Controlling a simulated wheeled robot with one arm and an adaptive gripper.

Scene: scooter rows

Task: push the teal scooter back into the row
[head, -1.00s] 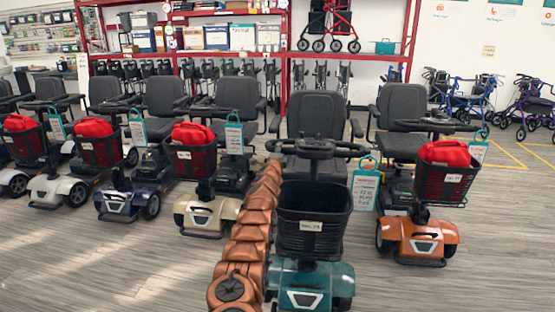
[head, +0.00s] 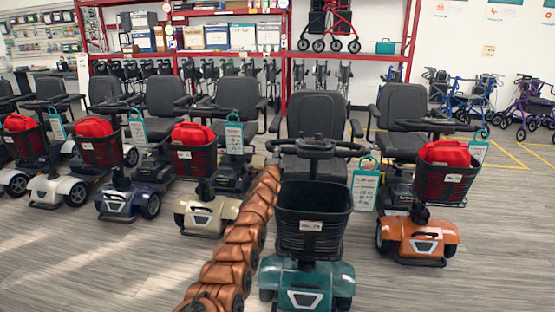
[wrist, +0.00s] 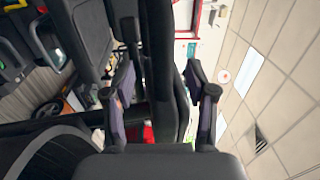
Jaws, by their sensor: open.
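The teal scooter (head: 306,279) stands in front of the row in the head view, nose toward me, with an empty black basket (head: 313,222) and a grey seat behind its handlebar. My copper arm rises along its left side to handlebar height. The gripper end is hidden or too small to tell there. In the wrist view my gripper (wrist: 160,85) has its two fingers apart, on either side of a dark upright bar. I cannot tell whether they touch it, or which scooter part it is.
An orange scooter (head: 419,236) with a red bag in its basket stands close on the right. A cream scooter (head: 205,213) and a dark blue scooter (head: 118,202) stand on the left. Red shelving (head: 345,56) is behind. The grey floor at the front left is clear.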

